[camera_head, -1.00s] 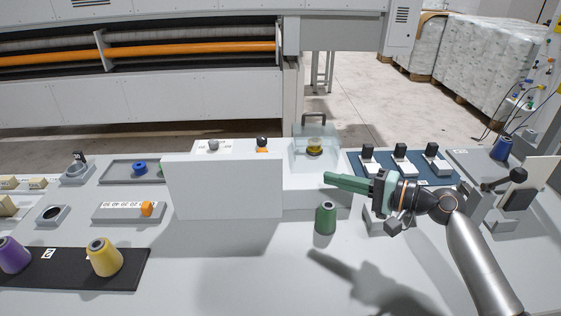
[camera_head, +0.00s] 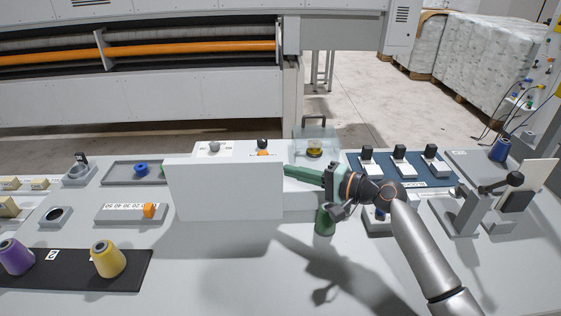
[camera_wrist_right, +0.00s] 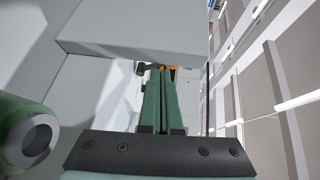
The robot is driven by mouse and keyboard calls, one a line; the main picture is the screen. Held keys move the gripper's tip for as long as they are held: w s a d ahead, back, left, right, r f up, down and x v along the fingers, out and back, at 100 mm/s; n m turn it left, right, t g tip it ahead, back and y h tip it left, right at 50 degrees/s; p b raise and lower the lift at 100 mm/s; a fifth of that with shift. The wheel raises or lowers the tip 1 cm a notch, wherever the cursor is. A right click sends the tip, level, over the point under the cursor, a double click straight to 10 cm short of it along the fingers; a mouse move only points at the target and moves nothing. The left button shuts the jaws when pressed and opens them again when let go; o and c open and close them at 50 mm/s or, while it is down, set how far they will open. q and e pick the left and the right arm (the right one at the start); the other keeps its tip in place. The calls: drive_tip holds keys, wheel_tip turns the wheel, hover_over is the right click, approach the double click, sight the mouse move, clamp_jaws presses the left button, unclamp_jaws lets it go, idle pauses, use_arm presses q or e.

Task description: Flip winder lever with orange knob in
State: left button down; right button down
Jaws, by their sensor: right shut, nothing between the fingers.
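A small orange part (camera_head: 263,153) shows just above the top edge of a white panel (camera_head: 224,190), below a black knob (camera_head: 262,144). The panel hides what is below it, so I cannot tell the lever's position. My right gripper (camera_head: 287,170) is shut and empty, its green fingers pointing left, with the tips at the panel's right edge. In the right wrist view the fingertips (camera_wrist_right: 161,70) point toward a bit of orange (camera_wrist_right: 171,68) just beyond them. Whether they touch it I cannot tell. My left gripper is not in view.
A green cone (camera_head: 324,222) stands below my right gripper. A clear box (camera_head: 316,150) with a yellow item is behind it. Another orange knob (camera_head: 148,210) sits on a numbered block at left. The table front middle is clear.

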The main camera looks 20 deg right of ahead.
drive_tip(key=shift+w+a+r+p, duration=0.15)
drive_tip(key=shift+w+a+r, duration=0.05)
drive_tip(key=shift+w+a, duration=0.3)
drive_tip(key=shift+w+a+r+p, duration=0.15)
drive_tip(key=shift+w+a, duration=0.25)
drive_tip(key=shift+w, duration=0.15)
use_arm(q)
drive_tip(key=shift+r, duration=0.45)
use_arm(e)
drive_tip(key=shift+w+a, duration=0.4)
drive_tip(key=shift+w, duration=0.05)
drive_tip(key=shift+w, duration=0.1)
